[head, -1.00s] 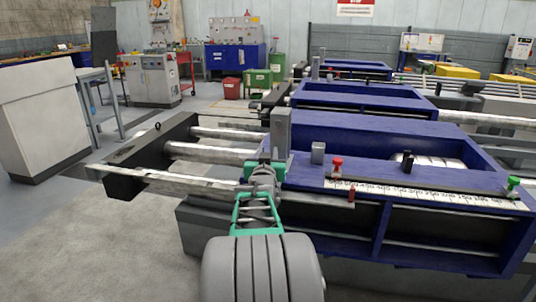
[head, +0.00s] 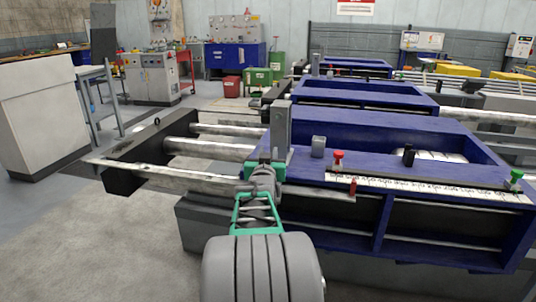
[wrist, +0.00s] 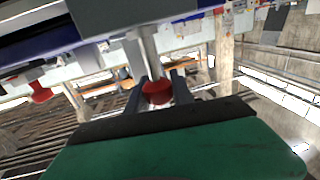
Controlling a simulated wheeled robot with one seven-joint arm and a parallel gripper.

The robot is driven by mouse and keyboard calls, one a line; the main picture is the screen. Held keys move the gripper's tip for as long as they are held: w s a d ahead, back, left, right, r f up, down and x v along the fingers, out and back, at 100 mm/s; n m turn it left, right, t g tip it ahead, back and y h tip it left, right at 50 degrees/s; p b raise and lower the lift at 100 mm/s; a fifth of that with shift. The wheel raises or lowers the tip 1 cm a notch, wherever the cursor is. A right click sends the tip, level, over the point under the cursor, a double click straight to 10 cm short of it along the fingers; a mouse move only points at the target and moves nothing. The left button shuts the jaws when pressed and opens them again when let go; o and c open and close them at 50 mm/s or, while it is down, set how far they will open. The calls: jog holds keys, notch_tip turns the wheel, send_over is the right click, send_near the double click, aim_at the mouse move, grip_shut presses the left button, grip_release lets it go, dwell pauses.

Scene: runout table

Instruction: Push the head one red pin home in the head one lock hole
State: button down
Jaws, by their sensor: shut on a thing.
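My gripper (head: 264,178) is at the left front corner of the nearest blue table, below a grey upright block (head: 281,128). In the wrist view, which is upside down, my gripper (wrist: 157,88) is shut on the red knob of a pin (wrist: 157,93). Its pale shaft (wrist: 149,55) runs from the knob to the edge of a grey block (wrist: 145,15). The lock hole is hidden, and I cannot tell how deep the shaft sits. In the head view my gripper hides this pin.
Another red knob (head: 338,158) stands on the blue table (head: 375,140), with a red piece (head: 352,188) at the scale strip. A black knob (head: 409,155) and a green knob (head: 516,175) stand further right. Steel bars (head: 165,178) reach left to a black crosspiece (head: 130,178).

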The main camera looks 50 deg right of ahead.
jog(key=c, duration=1)
grip_release()
jog(key=p+v, duration=0.1)
jog(key=v, duration=0.7)
jog(key=shift+d, duration=0.1)
